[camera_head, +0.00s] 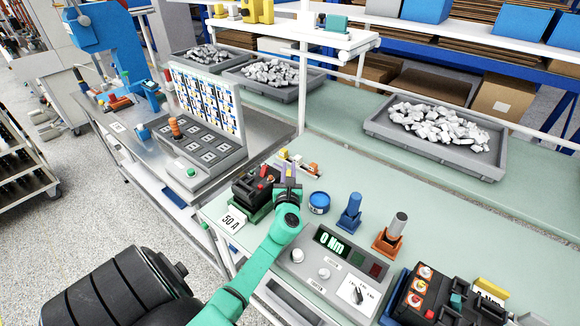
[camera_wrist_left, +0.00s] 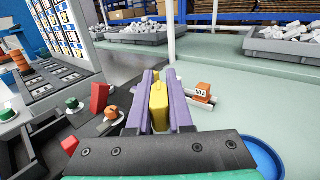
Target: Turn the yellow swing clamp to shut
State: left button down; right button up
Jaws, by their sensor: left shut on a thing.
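The yellow swing clamp (camera_wrist_left: 158,105) stands between the two purple fingers of my left gripper (camera_wrist_left: 159,112) in the left wrist view. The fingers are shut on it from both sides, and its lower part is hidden. My right gripper is not in view.
A 50 A card (camera_head: 233,220) stands before the fixture. A blue tin (camera_head: 319,203), a blue holder (camera_head: 350,211), an orange-based holder (camera_head: 390,235) and a 0 Nm display unit (camera_head: 335,262) are to the right.

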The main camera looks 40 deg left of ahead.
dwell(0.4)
pick_arm(q)
jog(key=c, duration=0.8)
grip_release()
jog(key=b+v, duration=0.2)
jog(key=v, duration=1.2)
jog(key=shift+s+d+b, duration=0.15)
jog(key=shift+d+b, duration=0.15)
